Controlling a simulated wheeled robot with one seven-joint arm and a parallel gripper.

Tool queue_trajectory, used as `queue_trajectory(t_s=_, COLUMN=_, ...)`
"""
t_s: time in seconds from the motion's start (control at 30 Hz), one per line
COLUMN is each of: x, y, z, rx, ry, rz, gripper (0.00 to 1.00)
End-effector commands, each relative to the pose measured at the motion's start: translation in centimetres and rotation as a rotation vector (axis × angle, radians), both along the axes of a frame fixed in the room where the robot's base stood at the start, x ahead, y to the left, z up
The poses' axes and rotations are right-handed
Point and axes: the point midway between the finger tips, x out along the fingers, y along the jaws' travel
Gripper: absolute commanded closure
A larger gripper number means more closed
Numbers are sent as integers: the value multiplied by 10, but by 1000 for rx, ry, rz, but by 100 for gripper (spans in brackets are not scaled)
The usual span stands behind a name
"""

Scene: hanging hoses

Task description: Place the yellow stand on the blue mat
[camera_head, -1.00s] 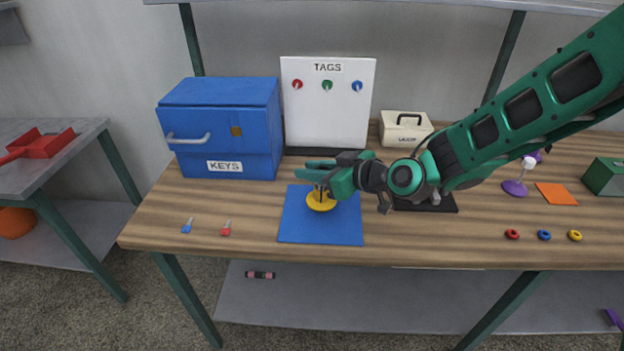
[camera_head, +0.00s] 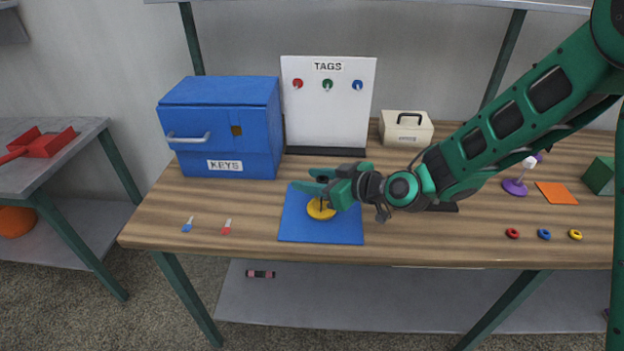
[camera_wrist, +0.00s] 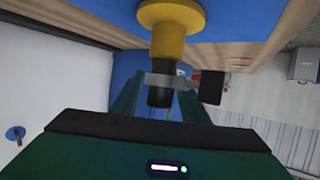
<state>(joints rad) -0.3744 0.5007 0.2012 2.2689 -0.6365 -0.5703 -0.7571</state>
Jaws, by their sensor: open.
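The yellow stand (camera_head: 321,210) is over the middle of the blue mat (camera_head: 300,230) in the head view, base down and seeming to rest on it. My gripper (camera_head: 319,182) is above the base, with its fingers around the stand's upper part, and partly hides it. In the wrist view my gripper (camera_wrist: 160,102) is open, its two fingers on either side of the stand's dark post. The yellow base and collar of the stand (camera_wrist: 173,32) show beyond the fingertips. I cannot tell whether a finger touches the post.
The blue KEYS box (camera_head: 222,128) stands behind the mat to the left, the TAGS board (camera_head: 328,105) behind it. Two small keys (camera_head: 187,225) lie left of the mat. Rings (camera_head: 544,235) and a purple stand (camera_head: 515,187) are at right. The table's front is mostly clear.

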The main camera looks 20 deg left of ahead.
Motion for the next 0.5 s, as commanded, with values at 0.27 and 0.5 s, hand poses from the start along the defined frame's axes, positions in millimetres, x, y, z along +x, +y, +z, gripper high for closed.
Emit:
queue_trajectory(t_s=0.27, x=-10, y=-27, z=14, rx=-2, ry=-1, rz=-4, gripper=59)
queue_trajectory(t_s=0.5, x=-26, y=-69, z=32, rx=0, ry=-1, rz=-5, gripper=59)
